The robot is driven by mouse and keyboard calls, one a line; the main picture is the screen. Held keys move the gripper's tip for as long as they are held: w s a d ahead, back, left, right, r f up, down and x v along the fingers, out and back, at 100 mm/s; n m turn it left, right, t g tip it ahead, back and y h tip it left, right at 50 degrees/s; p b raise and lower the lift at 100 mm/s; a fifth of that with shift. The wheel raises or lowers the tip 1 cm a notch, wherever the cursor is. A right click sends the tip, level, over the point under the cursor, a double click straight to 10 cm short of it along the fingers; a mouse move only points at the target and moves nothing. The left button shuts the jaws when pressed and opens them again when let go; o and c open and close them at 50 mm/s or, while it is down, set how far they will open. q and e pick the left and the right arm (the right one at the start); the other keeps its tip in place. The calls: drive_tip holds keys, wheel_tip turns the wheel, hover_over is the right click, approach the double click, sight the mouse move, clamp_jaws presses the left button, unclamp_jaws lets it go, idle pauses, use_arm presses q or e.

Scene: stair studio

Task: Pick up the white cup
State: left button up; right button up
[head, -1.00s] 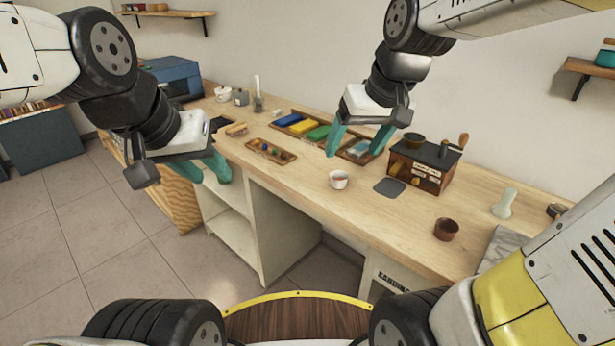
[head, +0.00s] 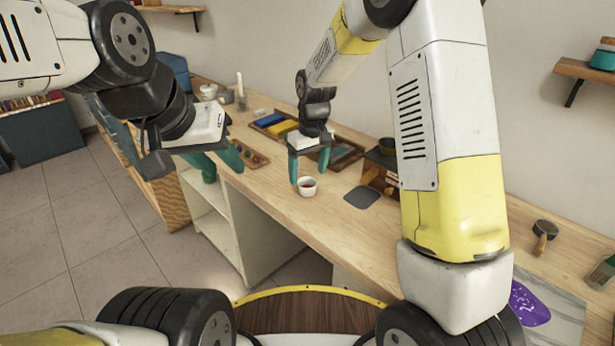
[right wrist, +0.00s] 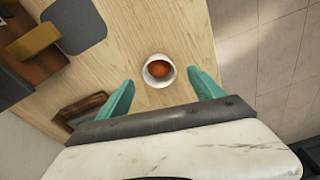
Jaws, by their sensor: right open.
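The white cup (head: 307,187) stands upright on the wooden counter with something reddish-brown inside. In the right wrist view the cup (right wrist: 159,71) lies ahead of and between the open fingertips, not between the finger pads. My right gripper (head: 308,168) is open just above and behind the cup in the head view; its teal fingers (right wrist: 162,88) show in the wrist view. My left gripper (head: 222,165) is at the left, near the counter's left part, with its teal fingers apart and nothing seen between them.
A dark grey pad (head: 361,197) lies right of the cup. A wooden box (head: 379,170) stands behind it, partly hidden by my right arm. A tray of coloured blocks (head: 268,121) lies at the back. Counter in front of the cup is clear.

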sight(307, 182)
drive_tip(key=f, duration=0.5)
drive_tip(key=shift+w+a, duration=0.15)
drive_tip(key=shift+w, duration=0.15)
drive_tip(key=c, duration=1.5)
drive_tip(key=shift+o, duration=0.2)
drive_tip(key=shift+r, duration=0.15)
